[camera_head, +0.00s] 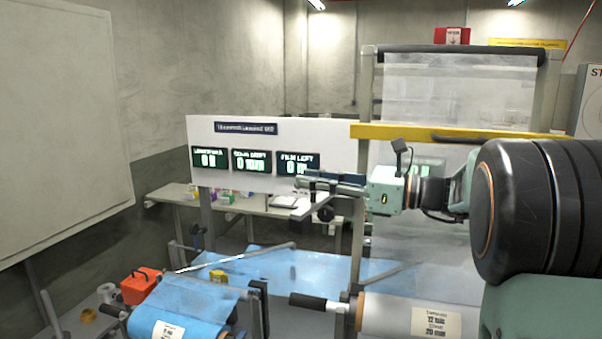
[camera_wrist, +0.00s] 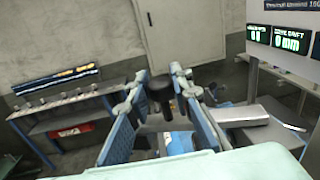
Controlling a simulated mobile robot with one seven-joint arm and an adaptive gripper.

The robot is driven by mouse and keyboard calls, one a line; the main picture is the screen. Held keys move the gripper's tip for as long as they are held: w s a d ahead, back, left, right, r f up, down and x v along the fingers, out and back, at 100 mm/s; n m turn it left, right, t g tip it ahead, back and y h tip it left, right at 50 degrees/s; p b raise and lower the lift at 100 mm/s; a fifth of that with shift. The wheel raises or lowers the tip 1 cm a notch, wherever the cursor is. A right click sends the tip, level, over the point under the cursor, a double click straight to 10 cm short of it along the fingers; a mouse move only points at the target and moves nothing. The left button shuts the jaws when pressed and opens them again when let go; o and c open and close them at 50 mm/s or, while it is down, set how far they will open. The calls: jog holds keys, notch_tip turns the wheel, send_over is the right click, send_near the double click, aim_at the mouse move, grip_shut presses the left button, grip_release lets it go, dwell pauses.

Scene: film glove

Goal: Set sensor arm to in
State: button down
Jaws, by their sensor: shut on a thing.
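My gripper (camera_head: 312,182) reaches in from the right in the head view, in front of the white display panel. In the wrist view the two blue-padded fingers of my gripper (camera_wrist: 160,100) stand on either side of a black knob (camera_wrist: 159,88), and they are shut on it. In the head view a dark round knob (camera_head: 325,213) shows just below the fingers, beside a grey bar (camera_head: 304,208) that looks like the sensor arm. The exact contact is partly hidden by the fingers. I cannot read an in or out mark on the arm.
The display panel (camera_head: 255,137) shows several green readouts. A yellow bar (camera_head: 450,133) crosses the frame above my arm. Blue film (camera_head: 310,268) runs below, between a blue roll (camera_head: 180,310) and a white roll (camera_head: 390,312). A red box (camera_head: 140,286) stands at lower left.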

jog(key=shift+s+d+r+n+g+y+p, duration=0.1)
jog(key=shift+s+d+n+g+y+p, duration=0.15)
jog(key=shift+n+g+p, duration=0.3)
jog(key=shift+d+r+n+g+y+p, duration=0.15)
jog(key=shift+d+n+g+p, duration=0.15)
jog(key=shift+g, duration=0.35)
jog(key=shift+s+d+f+n+g+p, duration=0.2)
jog(key=shift+d+n+g+p, duration=0.1)
jog(key=shift+g+p, duration=0.1)
jog(key=c, duration=1.7)
grip_release()
jog(key=shift+a+f, duration=0.1)
